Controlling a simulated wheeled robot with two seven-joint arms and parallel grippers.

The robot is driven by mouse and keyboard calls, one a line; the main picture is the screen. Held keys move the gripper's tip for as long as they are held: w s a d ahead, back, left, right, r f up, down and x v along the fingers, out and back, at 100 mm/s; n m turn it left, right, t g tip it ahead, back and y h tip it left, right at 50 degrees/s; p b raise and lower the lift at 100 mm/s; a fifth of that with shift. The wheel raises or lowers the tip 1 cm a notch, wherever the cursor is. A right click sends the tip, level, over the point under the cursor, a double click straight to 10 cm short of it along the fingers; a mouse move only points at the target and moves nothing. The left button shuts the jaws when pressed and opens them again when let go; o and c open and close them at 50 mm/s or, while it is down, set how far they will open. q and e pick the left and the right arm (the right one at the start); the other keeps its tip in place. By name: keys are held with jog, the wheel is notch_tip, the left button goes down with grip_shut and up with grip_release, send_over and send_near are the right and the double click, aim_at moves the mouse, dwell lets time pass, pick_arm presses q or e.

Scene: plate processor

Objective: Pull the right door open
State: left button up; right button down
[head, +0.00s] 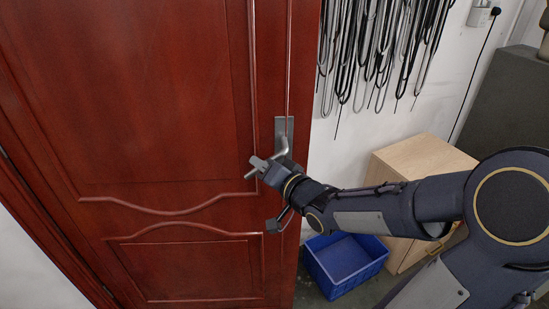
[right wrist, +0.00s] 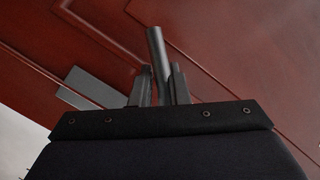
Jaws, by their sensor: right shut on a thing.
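The red-brown panelled door (head: 150,120) fills the left of the head view, and its surface also shows in the right wrist view (right wrist: 240,50). A grey metal lever handle (head: 281,147) sits on a grey plate (head: 290,127) near the door's right edge. My right gripper (head: 262,168) is shut on the lever, which stands up between its fingers in the right wrist view (right wrist: 157,45). The gripper hides part of the lever. A thin vertical seam runs beside the handle; I cannot tell whether the door is ajar. My left gripper is not in view.
A blue bin (head: 345,265) stands on the floor right of the door, next to a light wooden cabinet (head: 425,155). Dark cables (head: 375,45) hang on the white wall above. A dark grey box-like unit (head: 510,100) stands at the far right.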

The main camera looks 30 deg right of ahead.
jog(key=shift+s+a+f, duration=0.15)
jog(key=shift+s+a, duration=0.35)
jog(key=shift+s, duration=0.35)
jog(key=c, duration=1.4)
grip_release()
jog(key=shift+s+d+r+p, duration=0.15)
jog(key=shift+s+p, duration=0.15)
jog(key=shift+s, duration=1)
jog(key=shift+s+d+r+p, duration=0.2)
jog(key=shift+s+p, duration=0.15)
jog(key=shift+s, duration=0.9)
jog(key=shift+s+d+r+p, duration=0.15)
jog(key=shift+s+p, duration=0.15)
jog(key=shift+s, duration=1)
jog(key=shift+c, duration=0.3)
